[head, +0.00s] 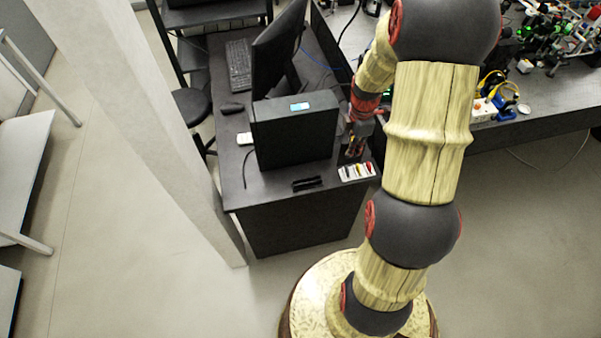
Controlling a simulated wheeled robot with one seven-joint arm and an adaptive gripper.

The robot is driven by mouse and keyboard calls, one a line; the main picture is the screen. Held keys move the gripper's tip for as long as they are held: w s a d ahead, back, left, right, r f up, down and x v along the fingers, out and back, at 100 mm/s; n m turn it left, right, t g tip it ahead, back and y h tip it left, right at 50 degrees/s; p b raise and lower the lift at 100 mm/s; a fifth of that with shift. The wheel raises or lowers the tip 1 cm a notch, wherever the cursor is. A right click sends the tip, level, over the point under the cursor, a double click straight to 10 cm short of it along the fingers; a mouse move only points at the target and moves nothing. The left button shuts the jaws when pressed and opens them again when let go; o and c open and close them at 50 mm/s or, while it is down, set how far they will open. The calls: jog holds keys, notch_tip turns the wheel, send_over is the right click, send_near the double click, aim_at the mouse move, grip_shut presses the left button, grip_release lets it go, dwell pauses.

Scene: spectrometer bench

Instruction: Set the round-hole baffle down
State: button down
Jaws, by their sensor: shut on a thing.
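My gripper (353,150) points down over the right front part of the black desk, just right of the dark box-shaped instrument. It is shut on a small dark thing between its fingers, taken to be the round-hole baffle. The baffle's shape and its hole are too small and dark to make out. I cannot tell whether it touches the desk. A small white holder (356,172) with coloured pieces in it lies on the desk just in front of the gripper.
The dark instrument (295,132) with a small lit screen stands close left of the gripper. A small black object (307,184) lies by the front edge of the desk (262,196). A monitor (277,48) and keyboard (239,66) are behind. A bench with optics is at right.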

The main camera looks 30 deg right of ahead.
jog(key=shift+w+a+f+b, duration=0.4)
jog(key=shift+w+a+f, duration=0.75)
jog(key=shift+a+f, duration=0.95)
jog(key=shift+w+a+f+b, duration=0.4)
jog(key=shift+w+a+f, duration=0.7)
jog(key=shift+a+f, duration=1)
jog(key=shift+w+a+f+b, duration=0.4)
jog(key=shift+w+a+f, duration=0.75)
jog(key=shift+a+f, duration=0.95)
jog(key=shift+d+f, duration=0.1)
jog(key=shift+f, duration=0.05)
jog(key=shift+f, duration=0.15)
jog(key=c, duration=2)
grip_release()
jog(key=shift+o, duration=0.6)
